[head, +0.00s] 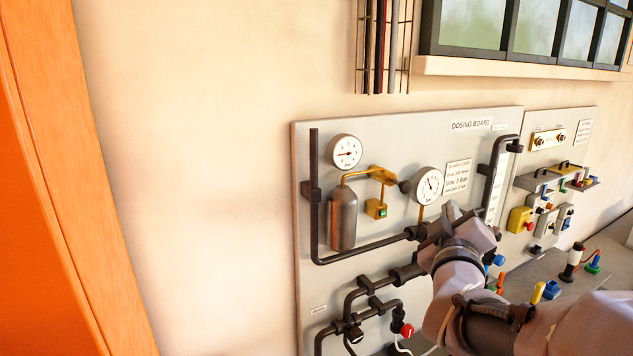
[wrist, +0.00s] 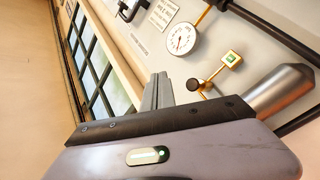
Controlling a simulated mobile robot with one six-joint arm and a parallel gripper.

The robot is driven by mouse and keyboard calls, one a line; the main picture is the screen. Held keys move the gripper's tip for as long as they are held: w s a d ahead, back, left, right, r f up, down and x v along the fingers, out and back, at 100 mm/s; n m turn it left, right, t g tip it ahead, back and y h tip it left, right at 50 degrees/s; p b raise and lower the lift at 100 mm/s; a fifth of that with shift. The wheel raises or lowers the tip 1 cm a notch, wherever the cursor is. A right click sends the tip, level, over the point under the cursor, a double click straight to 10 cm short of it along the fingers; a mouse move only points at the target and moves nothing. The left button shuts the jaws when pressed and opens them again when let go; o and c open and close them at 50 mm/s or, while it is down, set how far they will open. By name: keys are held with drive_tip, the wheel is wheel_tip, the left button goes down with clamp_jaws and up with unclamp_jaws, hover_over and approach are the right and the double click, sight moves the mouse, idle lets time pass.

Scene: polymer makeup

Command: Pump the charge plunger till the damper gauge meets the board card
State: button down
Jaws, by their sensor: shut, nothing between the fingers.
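The dosing board (head: 310,180) hangs on the wall. A round gauge (head: 345,151) sits above a grey cylinder (head: 342,220), its needle pointing left; it is likely the damper gauge. A second gauge (head: 429,181) sits to the right, needle roughly upright; a gauge also shows in the wrist view (wrist: 181,40). The board card (head: 457,177) has small print, hard to read. A black knob (head: 405,187) on a brass fitting (head: 381,174) may be the charge plunger; it shows in the wrist view (wrist: 192,84). My gripper (head: 452,209) is shut and empty, its fingers (wrist: 159,84) apart from the knob.
A yellow box with a green face (head: 376,208) is below the brass fitting. A red-handled valve (head: 407,330) is lower down. A second panel with a shelf (head: 560,181) and a bench are at right. Bare wall lies left.

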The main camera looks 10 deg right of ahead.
sight(406, 188)
drive_tip(key=w+a+p, duration=0.1)
drive_tip(key=w+a, duration=0.2)
drive_tip(key=w, duration=0.4)
drive_tip(key=shift+w, duration=0.35)
drive_tip(key=shift+w, duration=0.1)
idle(1.6)
drive_tip(key=shift+w, duration=0.3)
drive_tip(key=shift+w+a, duration=0.3)
drive_tip(key=shift+w, duration=0.45)
drive_tip(key=shift+w+a, duration=0.3)
drive_tip(key=shift+w, duration=0.4)
idle(1.5)
drive_tip(key=shift+s, duration=0.1)
drive_tip(key=s+b, duration=0.1)
drive_tip(key=s+d+b, duration=0.1)
drive_tip(key=s, duration=0.1)
drive_tip(key=shift+s+d, duration=0.15)
drive_tip(key=shift+s, duration=0.1)
idle(0.4)
